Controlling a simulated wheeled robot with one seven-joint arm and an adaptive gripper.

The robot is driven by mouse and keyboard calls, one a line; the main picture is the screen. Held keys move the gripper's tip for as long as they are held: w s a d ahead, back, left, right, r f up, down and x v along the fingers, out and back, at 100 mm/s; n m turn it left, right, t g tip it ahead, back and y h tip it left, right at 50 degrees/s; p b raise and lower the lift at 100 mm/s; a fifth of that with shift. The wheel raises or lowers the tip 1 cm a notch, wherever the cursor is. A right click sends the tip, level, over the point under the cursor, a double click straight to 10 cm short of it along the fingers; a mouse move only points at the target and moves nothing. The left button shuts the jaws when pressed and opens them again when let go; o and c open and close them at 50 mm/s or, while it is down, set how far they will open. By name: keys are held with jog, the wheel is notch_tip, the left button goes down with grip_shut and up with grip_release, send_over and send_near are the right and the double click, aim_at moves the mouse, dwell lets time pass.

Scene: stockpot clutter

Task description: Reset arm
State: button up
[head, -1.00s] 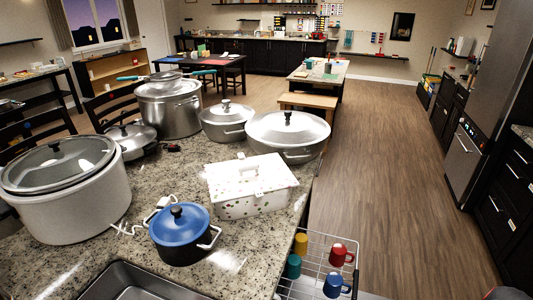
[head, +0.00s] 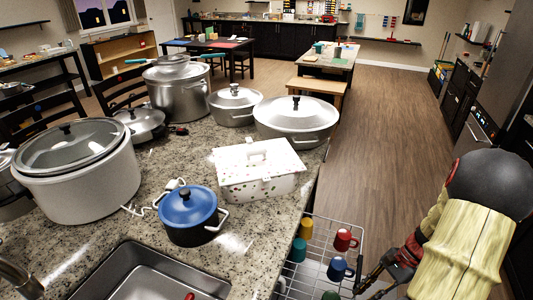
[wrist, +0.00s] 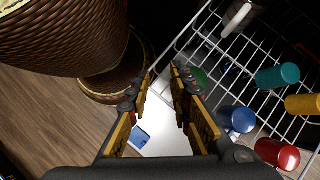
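My arm comes in at the lower right of the head view. My gripper (head: 368,276) is low beside the wire rack (head: 333,229), at the right of the counter. In the wrist view my gripper (wrist: 163,78) shows two yellow-padded fingers standing apart with nothing between them. The rack (wrist: 233,48) is to the right of the fingers there. It holds a blue mug (wrist: 236,119), a red mug (wrist: 278,154), a teal mug (wrist: 277,77) and a yellow mug (wrist: 303,104). Any contact between fingers and rack cannot be told.
The granite counter (head: 250,215) carries a blue-lidded pot (head: 188,208), a white spotted box (head: 257,170), a white cooker (head: 80,175) and several metal pots. A sink (head: 140,275) is in front. A brown ribbed object (wrist: 65,38) stands left of my fingers. Wooden floor (head: 385,120) lies right of the counter.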

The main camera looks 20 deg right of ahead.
jog(key=w+a+r+n+t+h, duration=0.1)
jog(key=a+r+n+t+h, duration=0.1)
jog(key=a+r+n, duration=0.7)
jog(key=w+a+r+n+t+h+p, duration=0.1)
jog(key=a+r+n+h, duration=0.4)
jog(key=a+r, duration=1.4)
notch_tip(320, 180, up, 2)
jog(key=n+t, duration=0.1)
jog(key=n, duration=0.3)
jog(key=shift+w+r+n+t, duration=0.15)
jog(key=shift+w+n+t, duration=0.15)
jog(key=shift+w+t, duration=0.1)
